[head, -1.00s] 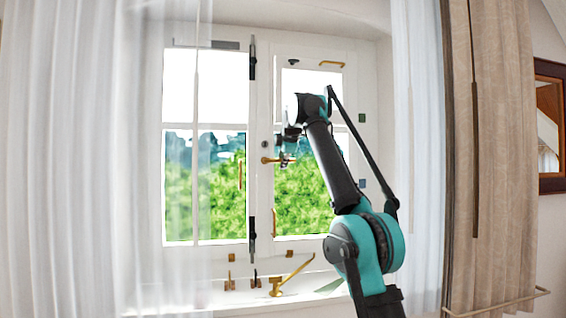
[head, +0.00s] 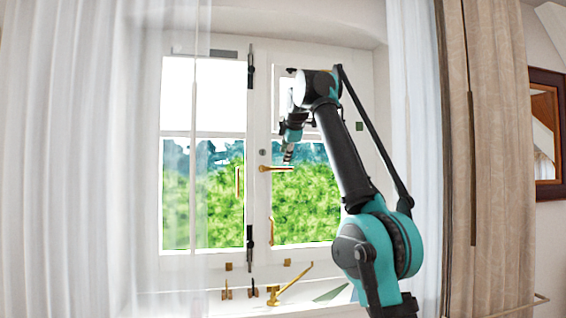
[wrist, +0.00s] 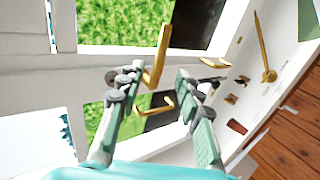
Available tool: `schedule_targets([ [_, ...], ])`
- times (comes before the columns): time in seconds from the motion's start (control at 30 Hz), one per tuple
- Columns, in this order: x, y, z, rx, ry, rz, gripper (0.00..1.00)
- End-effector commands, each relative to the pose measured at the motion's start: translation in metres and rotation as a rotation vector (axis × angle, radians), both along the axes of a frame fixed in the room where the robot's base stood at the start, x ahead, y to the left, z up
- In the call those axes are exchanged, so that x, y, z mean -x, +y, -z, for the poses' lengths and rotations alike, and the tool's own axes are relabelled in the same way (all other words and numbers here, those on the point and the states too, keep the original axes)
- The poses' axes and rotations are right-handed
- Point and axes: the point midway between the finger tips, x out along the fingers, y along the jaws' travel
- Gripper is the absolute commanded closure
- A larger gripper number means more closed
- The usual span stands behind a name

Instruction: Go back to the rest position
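My gripper (head: 288,155) hangs in front of the right window sash at the end of my raised, bent arm. In the wrist view my gripper (wrist: 157,76) has its two fingers apart with nothing held between them. The brass window handle (head: 275,169) sits on the middle post and points right, just below the fingers in the head view. It also shows beyond the fingers in the wrist view (wrist: 160,52). The exact distance between fingers and handle cannot be told.
White sheer curtains (head: 75,160) hang at the left, with a beige drape (head: 500,150) at the right. Brass fittings, including a long lever (head: 292,285), stand on the sill. A framed mirror (head: 546,130) hangs at far right. Wooden floor (wrist: 290,125) shows in the wrist view.

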Motion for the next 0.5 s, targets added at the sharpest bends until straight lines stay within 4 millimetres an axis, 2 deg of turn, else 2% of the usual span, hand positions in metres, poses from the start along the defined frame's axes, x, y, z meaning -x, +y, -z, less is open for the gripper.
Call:
schedule_targets([
  [0.2,0.0135,-0.0036,-0.0091,0.000,0.000,0.000,0.65],
  [0.5,0.0146,-0.0038,-0.0098,0.001,0.000,-0.001,0.65],
])
